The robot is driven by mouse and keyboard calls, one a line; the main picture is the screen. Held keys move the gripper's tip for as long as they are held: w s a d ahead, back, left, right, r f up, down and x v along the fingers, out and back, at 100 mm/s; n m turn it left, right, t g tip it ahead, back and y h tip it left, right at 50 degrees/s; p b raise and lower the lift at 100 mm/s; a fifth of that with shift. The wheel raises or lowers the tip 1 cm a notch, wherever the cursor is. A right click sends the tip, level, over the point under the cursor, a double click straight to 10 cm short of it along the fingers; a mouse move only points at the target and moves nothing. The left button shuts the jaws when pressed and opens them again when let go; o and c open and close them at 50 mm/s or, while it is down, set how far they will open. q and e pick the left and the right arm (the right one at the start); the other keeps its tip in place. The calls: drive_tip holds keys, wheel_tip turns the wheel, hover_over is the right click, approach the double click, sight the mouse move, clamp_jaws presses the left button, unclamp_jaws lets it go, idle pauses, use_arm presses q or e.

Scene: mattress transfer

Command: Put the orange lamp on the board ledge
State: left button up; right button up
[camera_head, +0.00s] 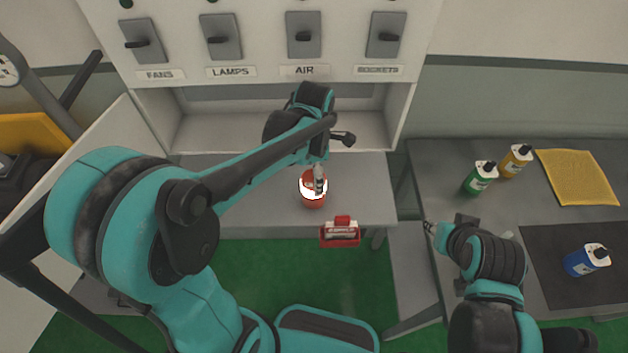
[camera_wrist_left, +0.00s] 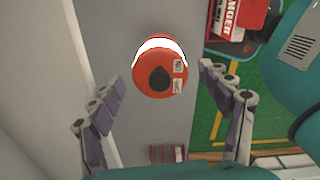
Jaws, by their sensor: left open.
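In the left wrist view, the fingers of my left gripper (camera_wrist_left: 160,76) are spread apart on either side of the lamp, with gaps. My right gripper (camera_head: 430,229) is by the left edge of the right table, small and unclear.
The right table (camera_head: 425,165) holds a green bottle (camera_head: 479,178), a yellow bottle (camera_head: 514,161), a blue bottle (camera_head: 587,260) and a yellow cloth (camera_head: 577,177). An open recess (camera_head: 220,132) lies behind the ledge.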

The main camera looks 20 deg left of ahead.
use_arm(q)
wheel_tip(320, 180, up, 4)
drive_tip(key=shift+r+p, duration=0.1)
drive_tip(key=shift+p, duration=0.3)
drive_tip(key=shift+r, duration=0.15)
drive_tip(key=shift+s+a+r+m, duration=0.15)
drive_tip(key=shift+s+r+m, duration=0.1)
drive_tip(key=shift+m, duration=0.25)
drive_tip(key=s+a+r+m+t, duration=0.1)
drive_tip(key=s+m, duration=0.4)
drive_tip(key=m, duration=0.6)
drive_tip(key=s+a+r+m+t, duration=0.1)
drive_tip(key=s+a+m+t, duration=0.2)
drive_tip(key=m, duration=0.8)
drive_tip(key=s+t, duration=0.2)
drive_tip(key=t, duration=0.1)
drive_tip(key=shift+a+r, duration=0.2)
drive_tip(key=shift+r, duration=0.05)
wheel_tip(320, 180, down, 7)
drive_tip(key=b, duration=0.7)
